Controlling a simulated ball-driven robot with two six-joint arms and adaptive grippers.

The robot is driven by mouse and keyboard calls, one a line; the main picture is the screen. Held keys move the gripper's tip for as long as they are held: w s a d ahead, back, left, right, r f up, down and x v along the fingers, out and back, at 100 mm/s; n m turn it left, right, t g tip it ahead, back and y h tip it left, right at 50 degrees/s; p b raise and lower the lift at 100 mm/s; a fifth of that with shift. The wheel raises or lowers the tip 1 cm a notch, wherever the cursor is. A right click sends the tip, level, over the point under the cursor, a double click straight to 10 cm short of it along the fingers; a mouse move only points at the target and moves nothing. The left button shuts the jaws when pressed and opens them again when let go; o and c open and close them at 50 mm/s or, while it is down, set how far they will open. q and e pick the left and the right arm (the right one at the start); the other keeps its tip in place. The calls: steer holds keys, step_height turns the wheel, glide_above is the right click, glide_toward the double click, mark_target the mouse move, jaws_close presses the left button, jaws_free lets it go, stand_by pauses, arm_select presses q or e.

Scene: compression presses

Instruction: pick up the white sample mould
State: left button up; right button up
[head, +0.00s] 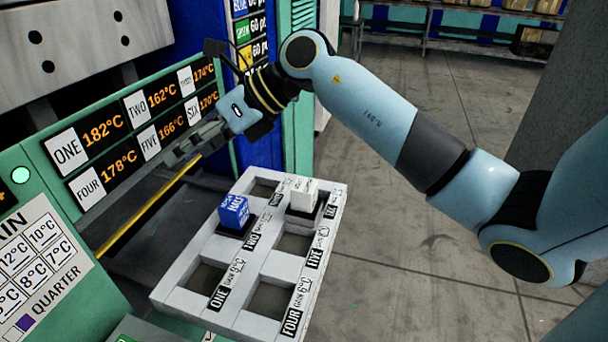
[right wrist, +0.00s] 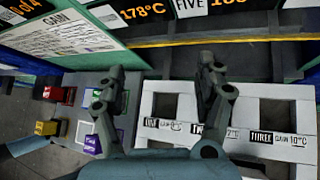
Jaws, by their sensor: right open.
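The white sample mould (head: 303,190) is a small block with dark print on its face. It sits in the compartment labelled SIX, at the far right of the pale grey tray (head: 257,325). My right gripper (head: 180,153) is to the left of the mould, close to the press front and apart from the mould. In the right wrist view its two fingers (right wrist: 161,68) are spread with nothing between them. That view shows part of the tray (right wrist: 272,92) with labels ONE, TWO and THREE; I cannot make out the white mould there. My left gripper is not in view.
A blue mould (head: 233,211) sits in compartment TWO. The other compartments look empty. The green press panel (head: 60,205) with temperature labels borders the left. The right wrist view shows a red block (right wrist: 53,93) and a yellow block (right wrist: 46,128) at left. Open floor lies right.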

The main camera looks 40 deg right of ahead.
steer(key=s+d+f+g+h, duration=0.2)
steer(key=d+f+g+h, duration=0.25)
steer(key=d, duration=0.55)
steer(key=g+h, duration=0.3)
steer(key=h, duration=0.1)
glide_above(304, 184)
steer(key=shift+w+a+f, duration=0.25)
steer(key=shift+f, duration=0.3)
steer(key=shift+s+d+f+b, duration=0.15)
steer(key=shift+f+b, duration=0.1)
steer(key=shift+b, duration=0.05)
step_height(304, 184, down, 5)
steer(key=b, duration=0.5)
steer(key=shift+f, duration=0.1)
steer(key=f, duration=0.2)
steer(key=f+p, duration=0.1)
steer(key=shift+s+f, duration=0.2)
steer(key=shift+f, duration=0.8)
steer(key=shift+w, duration=0.1)
jaws_close()
